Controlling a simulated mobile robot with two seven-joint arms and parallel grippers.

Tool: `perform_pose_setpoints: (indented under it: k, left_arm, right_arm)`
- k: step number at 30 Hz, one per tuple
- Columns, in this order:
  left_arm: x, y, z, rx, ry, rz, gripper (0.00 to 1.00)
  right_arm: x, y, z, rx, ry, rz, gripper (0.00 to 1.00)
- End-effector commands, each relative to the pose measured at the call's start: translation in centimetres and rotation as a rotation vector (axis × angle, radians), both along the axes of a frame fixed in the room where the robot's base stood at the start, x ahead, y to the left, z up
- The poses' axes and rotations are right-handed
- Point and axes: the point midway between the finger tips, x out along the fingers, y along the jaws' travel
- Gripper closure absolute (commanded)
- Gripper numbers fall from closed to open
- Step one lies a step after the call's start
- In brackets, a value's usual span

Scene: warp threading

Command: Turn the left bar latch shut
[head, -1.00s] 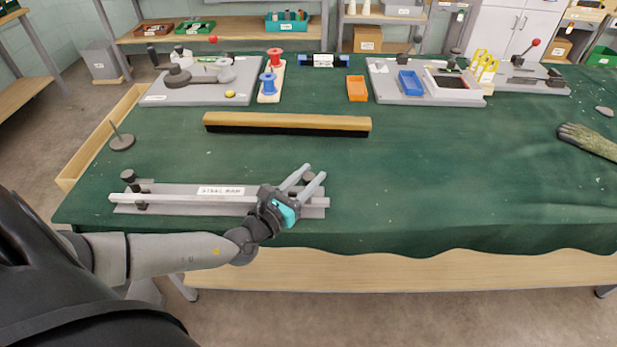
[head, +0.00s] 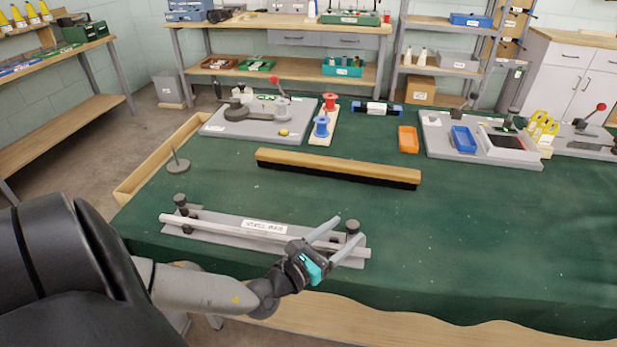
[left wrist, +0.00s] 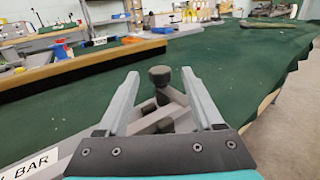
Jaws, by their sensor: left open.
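The steel bar (head: 218,226) lies along a grey base plate (head: 258,218) near the table's front edge, with a white label on it. A dark-knobbed latch (head: 180,201) stands at the bar's left end. Another dark knob (head: 353,228) stands at the right end; it also shows in the left wrist view (left wrist: 160,75). My left gripper (head: 348,230) is open over the bar's right end. Its fingers point at the right knob, which lies between them in the left wrist view, with no visible grip on it. My right gripper is out of view.
A long wooden brush (head: 335,165) lies behind the bar. A thin post on a round base (head: 178,165) stands at the left. Fixtures, spools (head: 321,126) and an orange tray (head: 408,139) stand further back. The green cloth at the right is clear.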

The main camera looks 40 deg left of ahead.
Motion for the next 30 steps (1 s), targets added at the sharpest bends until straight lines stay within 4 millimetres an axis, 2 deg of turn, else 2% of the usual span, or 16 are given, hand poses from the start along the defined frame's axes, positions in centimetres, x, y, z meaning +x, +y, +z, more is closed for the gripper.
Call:
perform_pose_setpoints:
  k: [1, 9, 16, 22, 30]
  left_arm:
    - [-1.1, 0.1, 0.0, 0.002, 0.004, -0.002, 0.32]
    - [-6.4, 0.4, 0.0, 0.001, 0.005, -0.002, 0.32]
    - [-10.0, 0.6, 0.0, 0.001, 0.003, -0.001, 0.32]
    - [-11.5, 0.6, 0.1, 0.002, 0.000, -0.002, 0.32]
    - [-11.7, 0.6, 0.0, 0.001, -0.001, -0.001, 0.32]
  right_arm:
    - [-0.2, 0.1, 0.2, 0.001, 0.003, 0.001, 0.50]
    - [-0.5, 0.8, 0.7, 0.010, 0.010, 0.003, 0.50]
    - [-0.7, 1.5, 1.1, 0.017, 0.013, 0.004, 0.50]
    - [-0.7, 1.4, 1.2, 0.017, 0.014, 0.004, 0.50]
    - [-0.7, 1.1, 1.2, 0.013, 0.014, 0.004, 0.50]
